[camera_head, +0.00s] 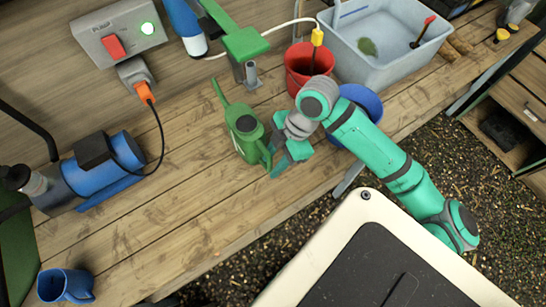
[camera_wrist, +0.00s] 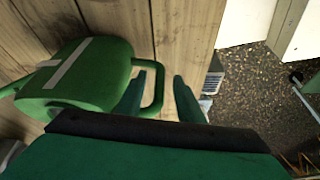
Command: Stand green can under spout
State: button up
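The green can (camera_head: 246,125) is a watering can standing on the wooden bench, its long spout pointing up and left in the head view. In the wrist view the can (camera_wrist: 80,75) is at the left, its loop handle toward my gripper. A green fixture with a grey spout (camera_head: 251,76) is above the can in the head view, and the can stands apart from it. My gripper (camera_head: 278,164) is at the can's handle side. In the wrist view my gripper (camera_wrist: 160,98) is open, with the handle's outer bar appearing between its fingers. Contact cannot be told.
A red bucket (camera_head: 297,76), a blue bucket (camera_head: 369,101) and a grey tub (camera_head: 345,52) stand right of the fixture. A blue motor unit (camera_head: 100,178) and blue mug (camera_head: 66,285) are at the left. The bench between can and motor unit is clear.

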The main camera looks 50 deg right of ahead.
jog(key=v, duration=1)
jog(key=shift+r, duration=0.3)
